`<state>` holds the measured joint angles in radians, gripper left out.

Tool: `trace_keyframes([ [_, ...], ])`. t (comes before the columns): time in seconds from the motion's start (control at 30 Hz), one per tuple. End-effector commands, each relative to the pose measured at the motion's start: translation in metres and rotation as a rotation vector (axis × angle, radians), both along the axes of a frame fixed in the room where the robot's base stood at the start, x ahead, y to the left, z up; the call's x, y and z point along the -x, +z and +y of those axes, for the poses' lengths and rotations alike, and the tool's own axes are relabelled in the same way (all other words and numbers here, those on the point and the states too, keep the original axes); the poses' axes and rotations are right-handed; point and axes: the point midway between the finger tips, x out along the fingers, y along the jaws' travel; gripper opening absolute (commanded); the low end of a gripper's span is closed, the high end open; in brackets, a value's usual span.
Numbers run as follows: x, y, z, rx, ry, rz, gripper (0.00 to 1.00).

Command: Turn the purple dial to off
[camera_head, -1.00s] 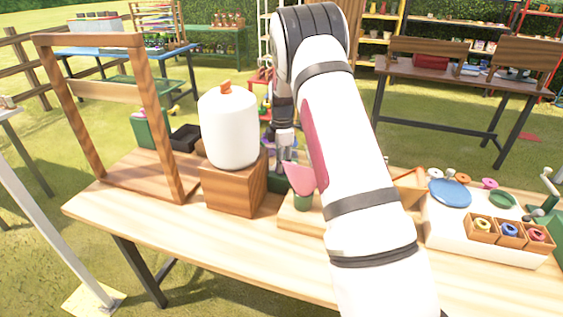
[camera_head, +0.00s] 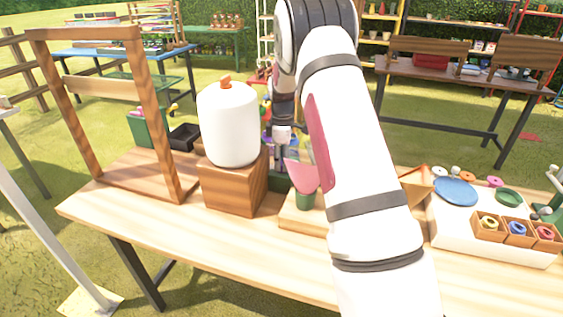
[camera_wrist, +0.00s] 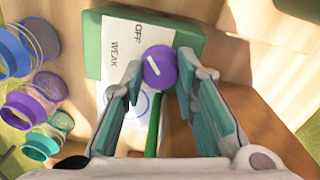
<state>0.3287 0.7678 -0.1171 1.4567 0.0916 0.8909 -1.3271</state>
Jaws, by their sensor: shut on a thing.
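The purple dial (camera_wrist: 159,67) shows in the wrist view on a white plate (camera_wrist: 118,78) fixed to a green box (camera_wrist: 92,42). The plate carries the words OFF, above the dial, and WEAK, to its left. The dial's white mark slants toward the upper left. My gripper (camera_wrist: 158,84) has its teal-padded fingers on the left and right of the dial, shut on it. In the head view my gripper (camera_head: 282,152) points down behind the wooden block, and the dial cannot be made out there.
A white canister (camera_head: 228,125) stands on a wooden block (camera_head: 231,188) close left of my gripper. A wooden frame (camera_head: 160,125) stands farther left. A pink piece (camera_head: 302,175) is beside my arm. Coloured ring-ended cups (camera_wrist: 38,147) lie left in the wrist view. The table's front is clear.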

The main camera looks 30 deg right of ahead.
Motion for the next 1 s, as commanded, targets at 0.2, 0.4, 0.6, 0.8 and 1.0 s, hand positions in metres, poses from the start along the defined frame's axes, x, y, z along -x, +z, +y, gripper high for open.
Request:
trace_keyframes([
  [0.2,0.0001,-0.001,0.0004,-0.001,-0.104,0.002,0.0],
  [0.4,0.0004,-0.0008,0.0006,-0.001,-0.151,0.002,0.0],
  [0.6,0.0005,-0.0005,0.0006,-0.001,-0.162,0.002,0.0],
  [0.8,0.0006,-0.0005,0.0005,-0.001,-0.161,0.002,0.0],
  [1.0,0.0004,-0.0004,0.0004,-0.001,-0.161,0.002,0.48],
])
